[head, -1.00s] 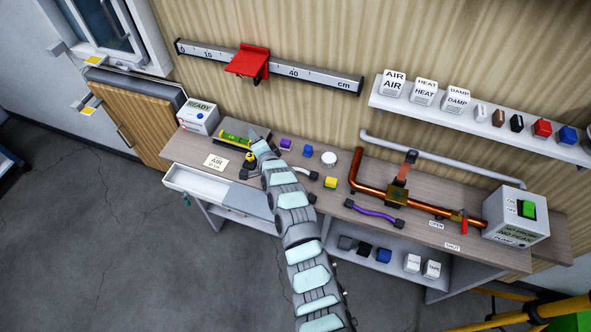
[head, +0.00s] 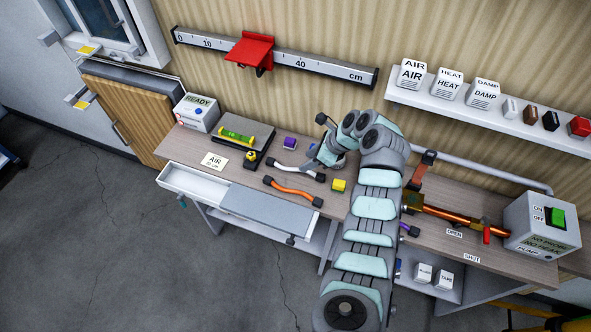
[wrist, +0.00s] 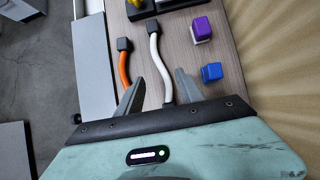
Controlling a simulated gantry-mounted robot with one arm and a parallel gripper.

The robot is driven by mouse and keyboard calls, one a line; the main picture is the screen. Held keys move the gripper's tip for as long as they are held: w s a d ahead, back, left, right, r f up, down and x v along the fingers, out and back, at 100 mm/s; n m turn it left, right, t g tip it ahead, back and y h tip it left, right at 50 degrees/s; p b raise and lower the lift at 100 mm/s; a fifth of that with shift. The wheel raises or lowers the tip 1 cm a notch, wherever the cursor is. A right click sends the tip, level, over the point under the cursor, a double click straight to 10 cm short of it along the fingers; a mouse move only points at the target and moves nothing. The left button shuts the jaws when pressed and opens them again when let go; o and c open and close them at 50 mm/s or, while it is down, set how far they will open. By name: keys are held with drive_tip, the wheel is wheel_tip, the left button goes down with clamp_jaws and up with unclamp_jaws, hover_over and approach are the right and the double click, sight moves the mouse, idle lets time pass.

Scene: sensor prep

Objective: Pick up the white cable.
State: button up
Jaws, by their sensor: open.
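The white cable (head: 294,168) lies on the workbench with a dark plug at each end, behind the orange cable. In the wrist view the white cable (wrist: 155,55) runs lengthwise between my two fingers, and its near end is hidden by my gripper. My gripper (wrist: 160,82) is open with nothing held; one finger is on each side of the cable in the picture. I cannot tell how high above it they are. In the head view my gripper (head: 312,158) is near the cable's right end.
An orange cable (head: 291,190) lies close in front. A purple block (head: 290,143) and a yellow block (head: 338,185) stand nearby. A blue block (wrist: 211,72) is right of my fingers. A copper pipe (head: 450,214) and pump box (head: 543,226) are to the right. An open drawer (head: 187,184) is in front.

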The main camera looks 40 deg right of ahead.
sight(296, 169)
drive_tip(key=b+x, duration=0.1)
drive_tip(key=x, duration=0.6)
drive_tip(key=shift+f, duration=0.25)
drive_tip(key=shift+c, duration=0.4)
clamp_jaws()
